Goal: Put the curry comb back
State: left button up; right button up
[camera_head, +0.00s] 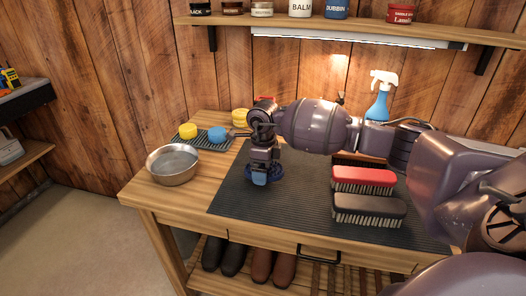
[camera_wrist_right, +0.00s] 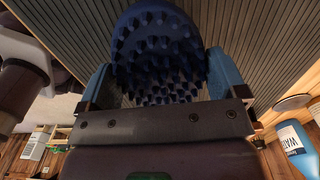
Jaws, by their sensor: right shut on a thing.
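The dark blue curry comb, with short rubber nubs, shows large in the right wrist view (camera_wrist_right: 160,50). In the head view it is a small dark blue patch (camera_head: 277,171), mostly hidden by my gripper. My right gripper (camera_head: 262,178) is shut on it, with light blue fingers on either side of the comb in the wrist view (camera_wrist_right: 160,78). It holds the comb over the left part of the ribbed dark mat (camera_head: 300,215); whether the comb touches the mat I cannot tell. My left gripper is in neither view.
A red brush (camera_head: 363,176) and a black brush (camera_head: 368,206) lie on the mat's right. A metal bowl (camera_head: 173,168) and a small tray (camera_head: 212,144) with sponges stand left. A blue spray bottle (camera_head: 378,104) stands behind. The mat's middle front is clear.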

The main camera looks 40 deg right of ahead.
jog(key=shift+f, duration=1.6)
jog(key=o, duration=0.9)
jog(key=shift+o, duration=0.2)
jog(key=shift+f, duration=0.15)
jog(key=r, duration=1)
jog(key=shift+s+d+r+p, duration=0.15)
jog(key=shift+s+r+p, duration=0.2)
jog(key=shift+s+r, duration=0.05)
jog(key=shift+f, duration=0.1)
